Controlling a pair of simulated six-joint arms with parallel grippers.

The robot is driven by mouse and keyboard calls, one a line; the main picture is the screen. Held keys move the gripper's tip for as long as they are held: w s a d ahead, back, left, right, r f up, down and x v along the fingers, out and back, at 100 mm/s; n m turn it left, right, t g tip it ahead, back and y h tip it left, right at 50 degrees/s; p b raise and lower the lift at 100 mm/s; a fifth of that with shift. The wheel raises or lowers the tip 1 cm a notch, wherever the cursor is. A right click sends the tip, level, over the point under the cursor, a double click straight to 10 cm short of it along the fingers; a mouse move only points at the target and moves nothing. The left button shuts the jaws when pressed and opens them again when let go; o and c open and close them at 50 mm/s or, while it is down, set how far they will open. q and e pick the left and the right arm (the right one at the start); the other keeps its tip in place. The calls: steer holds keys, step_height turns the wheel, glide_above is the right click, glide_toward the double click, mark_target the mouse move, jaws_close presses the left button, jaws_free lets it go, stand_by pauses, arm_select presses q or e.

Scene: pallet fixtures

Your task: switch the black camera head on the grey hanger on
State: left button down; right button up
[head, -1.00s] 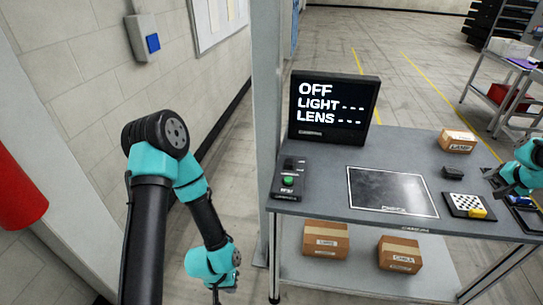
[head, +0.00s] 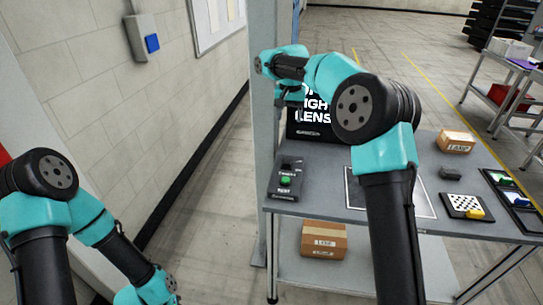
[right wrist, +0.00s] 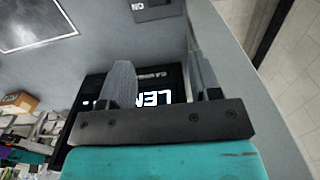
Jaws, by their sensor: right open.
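A black screen (head: 309,130) at the table's back left is partly covered by my right arm; "LENS" still reads on it. I cannot make out a camera head on a grey hanger; a grey post (head: 266,150) stands left of the table. A dark control box (head: 286,180) with a green button lies at the table's front left. My right gripper (head: 288,97) is raised in front of the screen, beside the post. In the right wrist view its fingers (right wrist: 163,85) are apart and empty, with the screen beyond. My left gripper (head: 165,288) is low, mostly cut off by the bottom edge.
Another carton (head: 323,238) is on the lower shelf.

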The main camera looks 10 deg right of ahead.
steer(key=shift+d, duration=0.15)
steer(key=shift+f, duration=0.1)
glide_toward(288, 158)
step_height(288, 158, down, 9)
steer(key=shift+s+r, duration=0.15)
steer(key=shift+r, duration=0.05)
stand_by(0.5)
